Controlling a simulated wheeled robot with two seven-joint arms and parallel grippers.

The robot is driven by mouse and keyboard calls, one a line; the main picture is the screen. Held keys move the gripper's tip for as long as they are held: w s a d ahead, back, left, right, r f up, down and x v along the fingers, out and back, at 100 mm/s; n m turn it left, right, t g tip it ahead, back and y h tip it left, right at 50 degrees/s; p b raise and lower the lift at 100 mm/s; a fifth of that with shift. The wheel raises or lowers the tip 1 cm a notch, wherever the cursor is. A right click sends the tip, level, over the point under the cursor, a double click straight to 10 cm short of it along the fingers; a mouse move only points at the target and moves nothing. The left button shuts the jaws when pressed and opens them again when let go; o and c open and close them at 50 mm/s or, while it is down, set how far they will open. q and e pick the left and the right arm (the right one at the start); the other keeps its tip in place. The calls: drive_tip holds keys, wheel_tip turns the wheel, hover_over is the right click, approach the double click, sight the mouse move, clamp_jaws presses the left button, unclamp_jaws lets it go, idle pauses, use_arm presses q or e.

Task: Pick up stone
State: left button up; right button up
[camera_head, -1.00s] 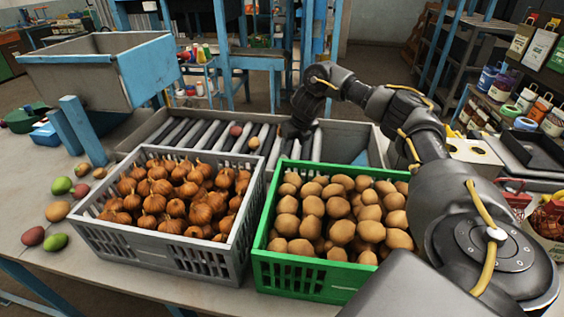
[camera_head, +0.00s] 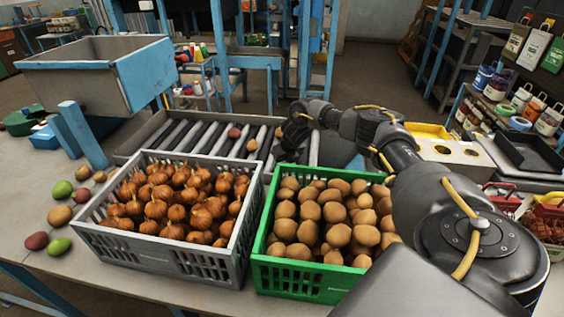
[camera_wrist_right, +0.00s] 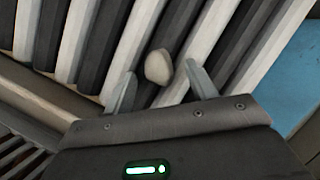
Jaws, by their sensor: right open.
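A pale grey-beige stone (camera_wrist_right: 158,66) lies on the rollers in the right wrist view. It sits between the spread fingertips of my right gripper (camera_wrist_right: 162,72), with visible gaps on both sides. In the head view my right gripper (camera_head: 287,154) is low over the roller conveyor (camera_head: 195,135), pointing down. A small tan lump (camera_head: 279,132) shows at its left edge; I cannot tell if it is the same stone. My left gripper is not in view.
A reddish lump (camera_head: 234,132) and a tan lump (camera_head: 252,145) lie on the rollers left of the gripper. A grey crate of onions (camera_head: 190,262) and a green crate of potatoes (camera_head: 300,281) stand in front. A grey bin (camera_head: 90,75) is back left.

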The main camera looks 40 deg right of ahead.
drive_tip(key=c, duration=1.1)
drive_tip(key=shift+r, duration=0.1)
drive_tip(key=shift+r+b, duration=0.45)
drive_tip(key=shift+b, duration=0.05)
drive_tip(key=s+d+r+b, duration=0.1)
drive_tip(key=s+d+r, duration=0.2)
drive_tip(key=r, duration=0.1)
drive_tip(key=s+d+r+b, duration=0.1)
drive_tip(key=s+d+r, duration=0.2)
drive_tip(key=s+r, duration=0.1)
drive_tip(key=s+d+r+b, duration=0.1)
drive_tip(key=s+d+r, duration=0.2)
drive_tip(key=r, duration=0.1)
drive_tip(key=shift+s+d+b, duration=0.1)
drive_tip(key=shift+s+b, duration=0.25)
drive_tip(key=shift+b, duration=0.05)
